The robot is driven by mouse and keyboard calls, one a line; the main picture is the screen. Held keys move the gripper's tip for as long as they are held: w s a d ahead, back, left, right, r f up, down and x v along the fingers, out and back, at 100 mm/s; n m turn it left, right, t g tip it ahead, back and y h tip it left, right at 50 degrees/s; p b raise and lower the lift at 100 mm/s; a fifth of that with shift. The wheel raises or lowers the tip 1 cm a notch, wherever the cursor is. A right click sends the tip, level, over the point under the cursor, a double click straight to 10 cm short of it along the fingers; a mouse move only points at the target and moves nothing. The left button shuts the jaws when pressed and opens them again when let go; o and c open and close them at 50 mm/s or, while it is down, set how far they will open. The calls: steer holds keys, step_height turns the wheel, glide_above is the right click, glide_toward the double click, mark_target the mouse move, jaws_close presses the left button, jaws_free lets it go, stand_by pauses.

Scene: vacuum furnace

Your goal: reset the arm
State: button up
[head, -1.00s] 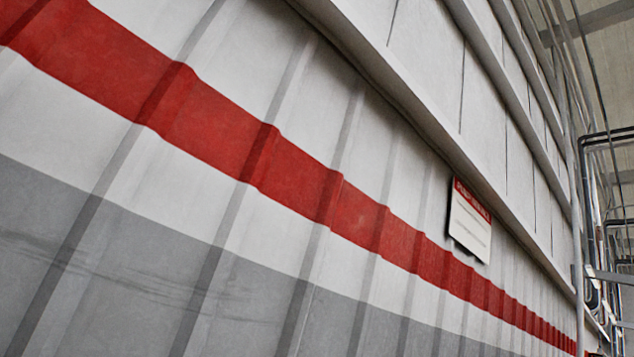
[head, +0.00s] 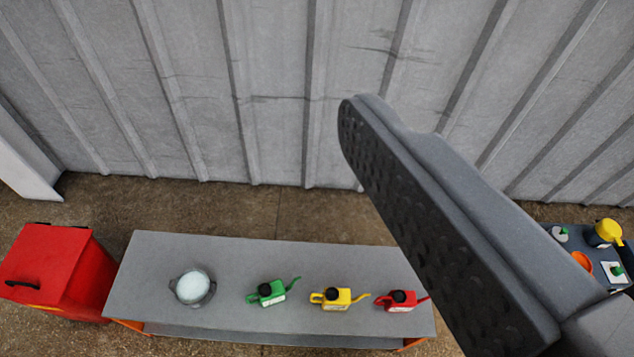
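One finger of my gripper (head: 430,200) shows large at the right of the head view, slanting from the lower right corner up to its tip near the middle. Its dark dimpled pad is bare and faces left, with nothing against it. The other finger is out of the frame. My gripper is open and empty. The rest of my arm is hardly in view.
A grey-topped bench (head: 230,255) carries a round bowl-like item (head: 192,287) and green (head: 270,292), yellow (head: 336,298) and red (head: 398,299) cans. A red cabinet (head: 55,265) stands left, a blue-grey table (head: 568,236) right. A ribbed wall (head: 270,90) stands behind.

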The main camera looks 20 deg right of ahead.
steer(key=shift+r, duration=0.1)
step_height(320, 180, up, 3)
steer(key=p, duration=0.3)
steer(key=shift+s, duration=0.1)
stand_by(0.8)
